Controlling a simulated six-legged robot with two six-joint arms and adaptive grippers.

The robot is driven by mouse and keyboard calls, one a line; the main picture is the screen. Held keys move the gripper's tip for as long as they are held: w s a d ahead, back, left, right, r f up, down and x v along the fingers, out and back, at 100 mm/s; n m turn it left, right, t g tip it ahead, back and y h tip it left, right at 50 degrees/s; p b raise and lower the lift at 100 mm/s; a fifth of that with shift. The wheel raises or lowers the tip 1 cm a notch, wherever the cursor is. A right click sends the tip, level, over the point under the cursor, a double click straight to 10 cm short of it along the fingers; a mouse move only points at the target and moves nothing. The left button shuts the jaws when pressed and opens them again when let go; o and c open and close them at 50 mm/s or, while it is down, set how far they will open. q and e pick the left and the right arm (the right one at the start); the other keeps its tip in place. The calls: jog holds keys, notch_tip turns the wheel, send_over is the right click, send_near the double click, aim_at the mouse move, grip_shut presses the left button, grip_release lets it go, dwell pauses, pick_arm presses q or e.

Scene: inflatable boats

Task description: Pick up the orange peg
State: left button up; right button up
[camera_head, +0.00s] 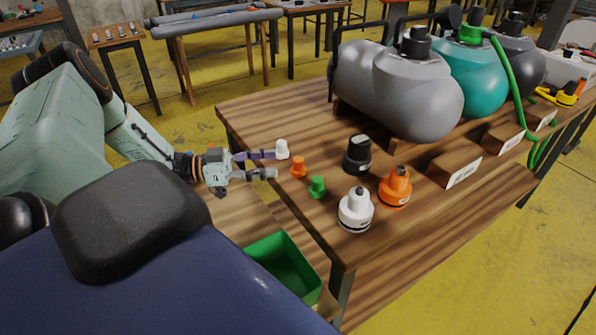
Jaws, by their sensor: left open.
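A small orange peg (299,167) stands upright on the wooden table (262,112), near its left edge. A white peg (282,149) stands behind it to the left, and a green peg (317,187) in front of it to the right. My left gripper (271,164) is open and empty, just left of the orange peg, with its fingers pointing towards it. Its upper finger overlaps or sits very close to the white peg; I cannot tell if they touch. The orange peg is fully visible and apart from the fingers. My right gripper is not in view.
Black (357,154), white (356,210) and larger orange (395,187) valve caps stand right of the pegs. Grey (405,90) and teal (468,75) inflatable bodies lie behind. A green bin (284,270) sits below the table's front left edge.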

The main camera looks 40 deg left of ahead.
aim_at(298, 159)
pick_arm(q)
jog(key=shift+r+b+x, duration=0.2)
jog(key=shift+b+x, duration=0.6)
jog(key=shift+x, duration=1.15)
jog(key=shift+r+b+x, duration=0.15)
jog(key=shift+b+x, duration=0.6)
jog(key=shift+x, duration=1.25)
jog(key=shift+s, duration=0.1)
jog(key=shift+c, duration=0.4)
jog(key=shift+c, duration=0.8)
grip_shut()
